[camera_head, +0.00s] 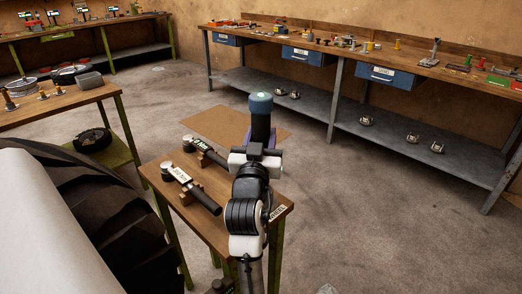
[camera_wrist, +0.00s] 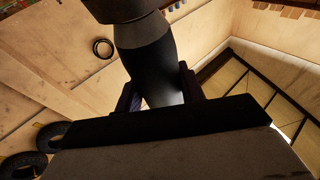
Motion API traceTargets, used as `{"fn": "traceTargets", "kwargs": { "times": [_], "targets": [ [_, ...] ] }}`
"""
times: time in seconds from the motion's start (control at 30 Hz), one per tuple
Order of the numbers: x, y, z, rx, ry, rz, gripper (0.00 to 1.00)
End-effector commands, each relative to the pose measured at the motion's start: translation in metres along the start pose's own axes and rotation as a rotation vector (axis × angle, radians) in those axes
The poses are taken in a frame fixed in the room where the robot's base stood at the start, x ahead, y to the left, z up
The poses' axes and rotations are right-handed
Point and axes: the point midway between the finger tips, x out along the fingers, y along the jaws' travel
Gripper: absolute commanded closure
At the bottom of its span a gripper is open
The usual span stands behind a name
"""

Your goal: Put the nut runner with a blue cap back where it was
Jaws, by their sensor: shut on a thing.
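The nut runner (camera_head: 261,127) is dark and upright, with a blue cap (camera_head: 261,103) on top that has a small light spot. My gripper (camera_head: 262,142) is shut around its body and holds it up, over or just beyond the far right part of the small wooden table (camera_head: 235,217). In the wrist view the nut runner (camera_wrist: 147,62) rises dark and grey between the fingers of my gripper (camera_wrist: 160,92). Its cap is cut off or not clear there. My arm hides part of the table and anything behind it.
Two dark-handled tools with pale labels, a near one (camera_head: 190,186) and a far one (camera_head: 206,151), lie on wooden blocks on the small table. A large tyre (camera_head: 105,215) stands at left. A long workbench (camera_head: 345,53) with blue drawers runs along the back. Floor between is mostly clear.

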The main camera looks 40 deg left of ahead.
Motion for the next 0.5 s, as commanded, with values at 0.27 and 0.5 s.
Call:
{"fn": "traceTargets", "kwargs": {
  "times": [0.27, 0.5],
  "targets": [
    [-0.008, 0.000, 0.028, 0.000, 0.001, -0.001, 1.00],
    [-0.010, 0.000, 0.034, 0.001, 0.006, 0.000, 1.00]
  ]
}}
